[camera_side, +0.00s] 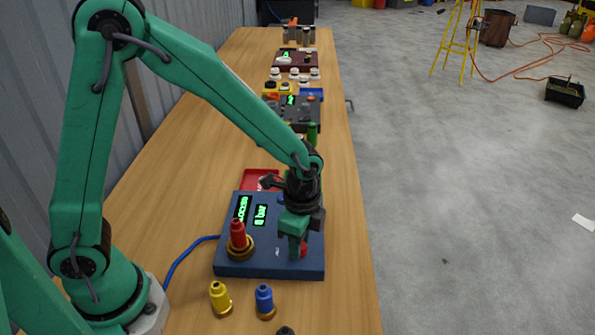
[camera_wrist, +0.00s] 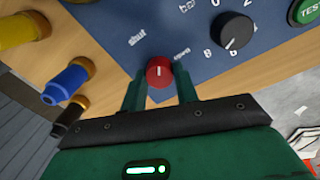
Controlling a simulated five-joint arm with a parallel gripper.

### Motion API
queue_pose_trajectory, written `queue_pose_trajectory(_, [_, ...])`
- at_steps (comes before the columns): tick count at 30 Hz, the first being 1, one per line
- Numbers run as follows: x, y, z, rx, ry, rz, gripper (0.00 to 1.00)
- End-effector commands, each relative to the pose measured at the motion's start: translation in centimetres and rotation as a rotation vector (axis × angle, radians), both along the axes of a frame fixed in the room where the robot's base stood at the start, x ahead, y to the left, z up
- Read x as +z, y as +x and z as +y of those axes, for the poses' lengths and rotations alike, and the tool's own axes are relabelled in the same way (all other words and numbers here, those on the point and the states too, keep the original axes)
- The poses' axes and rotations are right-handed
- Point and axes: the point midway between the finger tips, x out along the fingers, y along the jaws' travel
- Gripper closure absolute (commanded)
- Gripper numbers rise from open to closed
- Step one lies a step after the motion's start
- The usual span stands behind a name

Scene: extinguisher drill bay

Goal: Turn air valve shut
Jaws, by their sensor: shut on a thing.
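The air valve is a small red knob (camera_wrist: 159,72) on the blue panel box (camera_side: 240,262). In the wrist view it lies between the two fingers of my gripper (camera_wrist: 160,82), which is shut on it. A pale mark on the knob points roughly up the picture, between the printed words "shut" at left and "open" at right. In the side view my gripper (camera_side: 298,247) reaches down at the box's right front, and only a bit of the red knob (camera_side: 304,248) shows beside the fingers. The box has green-lit displays (camera_side: 260,215), one reading in bar.
A red fitting (camera_side: 238,234) in a brass collar stands on the box's left front. In the wrist view, a black dial (camera_wrist: 232,32) and green TEST button (camera_wrist: 307,11) lie right of the knob.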

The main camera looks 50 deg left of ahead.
Motion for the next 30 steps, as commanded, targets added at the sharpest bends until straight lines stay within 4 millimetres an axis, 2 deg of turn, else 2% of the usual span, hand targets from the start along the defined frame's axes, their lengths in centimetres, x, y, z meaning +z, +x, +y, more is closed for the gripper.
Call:
queue_pose_trajectory(15, [-0.07,0.11,0.3,0.454,0.004,-0.022,0.93])
queue_pose_trajectory(21, [-0.08,0.12,0.3,0.549,0.003,-0.026,0.93])
queue_pose_trajectory(30, [-0.09,0.14,0.29,0.591,0.003,-0.029,0.93])
